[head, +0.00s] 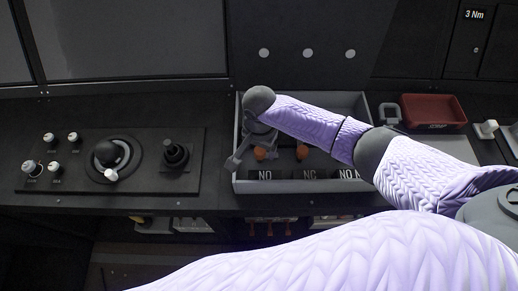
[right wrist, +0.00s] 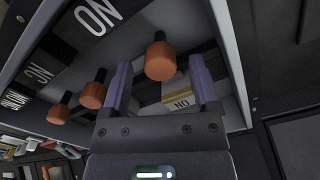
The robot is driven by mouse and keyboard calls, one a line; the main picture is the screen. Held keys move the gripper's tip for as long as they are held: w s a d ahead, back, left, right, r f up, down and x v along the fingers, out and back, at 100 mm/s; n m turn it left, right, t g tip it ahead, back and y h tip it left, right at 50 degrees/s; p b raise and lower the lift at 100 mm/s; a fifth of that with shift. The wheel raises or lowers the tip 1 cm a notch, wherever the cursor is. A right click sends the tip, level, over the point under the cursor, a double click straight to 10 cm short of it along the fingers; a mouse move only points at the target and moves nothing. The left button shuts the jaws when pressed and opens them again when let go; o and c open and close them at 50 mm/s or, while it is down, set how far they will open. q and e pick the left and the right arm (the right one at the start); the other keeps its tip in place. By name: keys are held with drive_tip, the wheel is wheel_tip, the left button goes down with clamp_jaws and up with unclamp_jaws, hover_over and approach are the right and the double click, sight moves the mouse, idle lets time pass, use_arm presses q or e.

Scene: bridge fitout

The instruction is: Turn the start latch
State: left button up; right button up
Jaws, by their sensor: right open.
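No part is legibly marked as a start latch. Several orange-capped knobs stand in a grey tray (head: 238,186) with compartments labelled NO, NC and NO. One orange knob (head: 260,153) is in the left compartment, and another orange knob (head: 302,151) is in the middle one. My right gripper (head: 246,155) is over the left compartment. In the right wrist view its two fingers (right wrist: 162,85) are apart, with an orange knob (right wrist: 160,61) showing between and beyond their tips. I cannot tell if they touch it. My left gripper is out of view.
A black console panel (head: 70,185) at left carries small white knobs, a round dial (head: 107,153) and a black stick (head: 175,153). A red tray (head: 433,110) sits behind at right. Shelves below hold more parts. My right arm covers the grey tray's right side.

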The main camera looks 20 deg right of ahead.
drive_tip(key=shift+f, duration=0.3)
drive_tip(key=shift+c, duration=0.4)
clamp_jaws()
